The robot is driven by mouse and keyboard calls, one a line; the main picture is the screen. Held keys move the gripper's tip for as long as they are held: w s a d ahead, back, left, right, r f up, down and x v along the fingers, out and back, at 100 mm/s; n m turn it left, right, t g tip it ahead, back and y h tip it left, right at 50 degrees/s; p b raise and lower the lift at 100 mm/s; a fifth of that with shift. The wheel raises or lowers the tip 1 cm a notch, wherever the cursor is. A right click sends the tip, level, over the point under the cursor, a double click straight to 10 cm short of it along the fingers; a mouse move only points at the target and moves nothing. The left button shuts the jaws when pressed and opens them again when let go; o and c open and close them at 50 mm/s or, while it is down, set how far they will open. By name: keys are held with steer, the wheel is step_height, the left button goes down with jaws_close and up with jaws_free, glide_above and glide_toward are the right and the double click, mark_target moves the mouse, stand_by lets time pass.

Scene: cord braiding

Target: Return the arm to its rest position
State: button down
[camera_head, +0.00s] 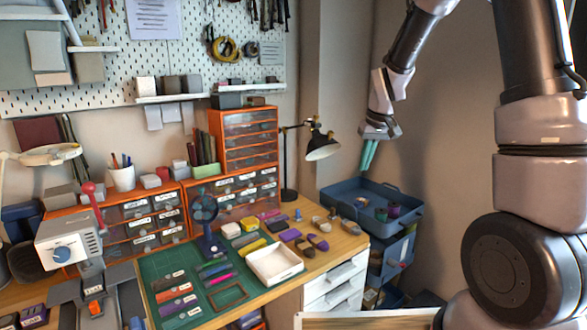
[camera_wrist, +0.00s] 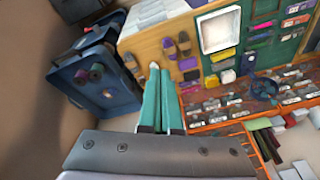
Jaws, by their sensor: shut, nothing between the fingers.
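My gripper (camera_head: 368,153) hangs fingers down at the upper right of the head view, above the blue tray cart (camera_head: 338,197). Its two teal fingers are together with nothing between them. The closed fingers (camera_wrist: 160,90) also show in the wrist view, pointing toward the wooden desk edge, with the blue tray (camera_wrist: 118,98) to their left. My arm comes down from the top right of the head view.
The desk holds a green mat (camera_head: 165,265), a white tray (camera_head: 274,263), a small fan (camera_head: 205,210), orange drawer units (camera_head: 130,222) and a black lamp (camera_head: 322,146). A pegboard (camera_head: 190,60) covers the wall behind. Open air surrounds my gripper.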

steer(key=s+d+r+m+t, duration=0.2)
steer(key=s+d+r+m, duration=0.1)
steer(key=s+r, duration=1.1)
steer(key=s+d+r+m+t, duration=0.1)
steer(key=s+r+m+t, duration=0.1)
steer(key=s, duration=0.9)
step_height(320, 180, up, 3)
steer(key=shift+s+f+m+t+y, duration=0.15)
steer(key=shift+m+t+y, duration=0.15)
steer(key=shift+m, duration=0.3)
